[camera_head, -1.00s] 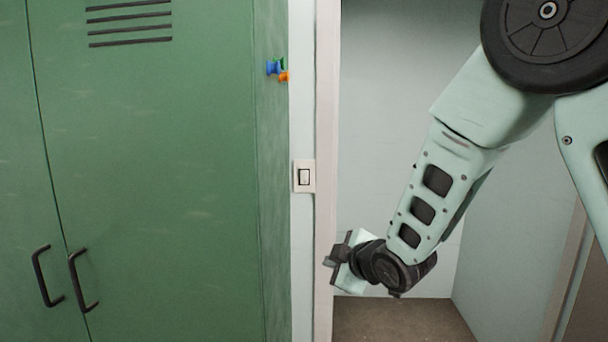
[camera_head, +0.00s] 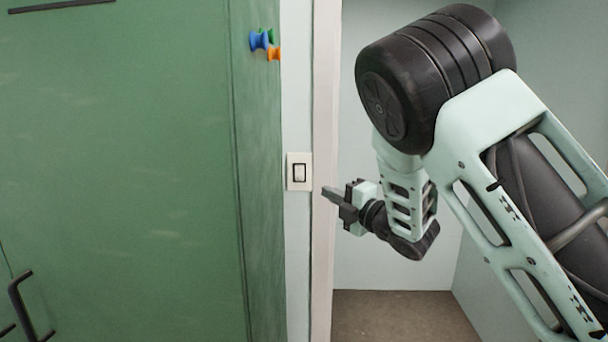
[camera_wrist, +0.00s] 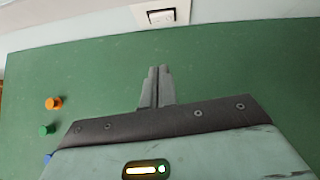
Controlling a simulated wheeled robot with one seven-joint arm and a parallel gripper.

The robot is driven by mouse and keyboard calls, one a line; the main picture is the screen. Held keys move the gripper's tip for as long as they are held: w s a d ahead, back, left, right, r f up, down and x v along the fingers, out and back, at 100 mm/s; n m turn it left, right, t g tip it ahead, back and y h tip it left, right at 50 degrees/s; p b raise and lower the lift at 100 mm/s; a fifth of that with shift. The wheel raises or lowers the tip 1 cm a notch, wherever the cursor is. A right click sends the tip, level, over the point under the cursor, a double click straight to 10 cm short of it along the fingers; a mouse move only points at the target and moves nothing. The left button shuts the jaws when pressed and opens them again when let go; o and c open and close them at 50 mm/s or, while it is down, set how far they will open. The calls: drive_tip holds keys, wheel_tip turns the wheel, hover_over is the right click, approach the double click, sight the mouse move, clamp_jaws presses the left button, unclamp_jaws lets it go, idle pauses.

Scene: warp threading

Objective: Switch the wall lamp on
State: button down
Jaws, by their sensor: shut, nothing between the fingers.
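The wall switch (camera_head: 299,172) is a white plate with a dark-edged rocker, on the narrow wall strip between the green locker and the door frame. It also shows at the top of the wrist view (camera_wrist: 161,16), beyond my fingertips. My gripper (camera_head: 327,191) is shut and empty. In the head view it is just right of the switch and a little lower, its fingers pointing left toward it. In the wrist view the fingers (camera_wrist: 156,72) are together, with a visible gap in the picture between their tips and the switch. No lamp shows in these views.
A green locker (camera_head: 120,170) with dark handles fills the left. Blue, green and orange knobs (camera_head: 262,42) stick out of its side, above the switch. A pale door frame (camera_head: 325,90) stands right of the switch. An open recess with brown floor (camera_head: 390,315) lies behind my arm.

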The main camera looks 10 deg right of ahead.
drive_tip(key=shift+w, duration=0.1)
drive_tip(key=p, duration=0.5)
approach(295, 169)
drive_tip(key=x, duration=0.2)
drive_tip(key=a+x, duration=0.1)
drive_tip(key=x, duration=0.2)
drive_tip(key=shift+s+r, duration=0.1)
drive_tip(key=shift+s, duration=0.2)
drive_tip(key=shift+w+d, duration=0.2)
drive_tip(key=shift+w, duration=0.45)
